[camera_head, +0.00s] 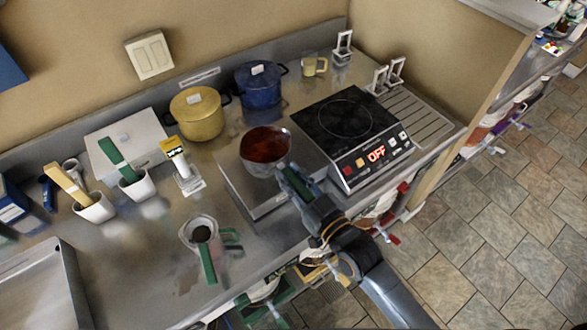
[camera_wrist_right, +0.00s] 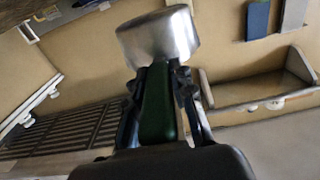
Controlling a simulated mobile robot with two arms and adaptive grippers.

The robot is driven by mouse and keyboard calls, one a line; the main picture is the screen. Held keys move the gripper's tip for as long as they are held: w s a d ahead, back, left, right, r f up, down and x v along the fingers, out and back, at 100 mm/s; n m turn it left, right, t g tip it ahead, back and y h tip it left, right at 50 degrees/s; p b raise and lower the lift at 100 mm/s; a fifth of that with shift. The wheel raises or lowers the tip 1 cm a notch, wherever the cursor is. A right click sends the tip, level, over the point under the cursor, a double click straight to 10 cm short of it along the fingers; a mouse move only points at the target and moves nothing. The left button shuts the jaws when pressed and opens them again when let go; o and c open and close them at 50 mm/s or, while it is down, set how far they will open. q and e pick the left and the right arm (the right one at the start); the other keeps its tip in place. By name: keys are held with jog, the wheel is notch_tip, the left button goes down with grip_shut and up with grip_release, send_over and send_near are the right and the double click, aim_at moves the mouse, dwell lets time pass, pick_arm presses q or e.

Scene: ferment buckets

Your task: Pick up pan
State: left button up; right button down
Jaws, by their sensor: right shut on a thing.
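The pan (camera_head: 265,148) is a silver metal saucepan with dark red contents, in the middle of the head view above a flat metal plate (camera_head: 236,190). In the right wrist view, the pan (camera_wrist_right: 158,40) shows its silver side at the top. My right gripper (camera_head: 295,186) comes in from the lower right. It is shut on the pan's green handle (camera_wrist_right: 157,100), with a finger on each side. The pan looks roughly level. I cannot tell whether its base touches the plate. My left gripper is not in view.
An induction cooktop (camera_head: 345,125) showing OFF is right of the pan. A yellow pot (camera_head: 198,115) and a blue pot (camera_head: 260,88) stand behind. White containers hold other utensils on the left.

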jog(key=s+a+r, duration=0.1)
jog(key=s+r, duration=0.3)
jog(key=s, duration=0.4)
jog(key=b, duration=1.3)
send_near(283, 159)
jog(key=x, duration=0.7)
jog(key=shift+w+a+f, duration=0.1)
jog(key=shift+w+a, duration=0.1)
jog(key=shift+w, duration=0.15)
jog(key=w+f, duration=0.2)
jog(key=f, duration=0.1)
jog(key=w+f, duration=0.1)
jog(key=f, duration=0.1)
jog(key=shift+w+p, duration=0.3)
jog(key=shift+p, duration=0.1)
jog(key=shift+w+f, duration=0.35)
jog(key=shift+f, duration=1.65)
jog(key=shift+a, duration=0.1)
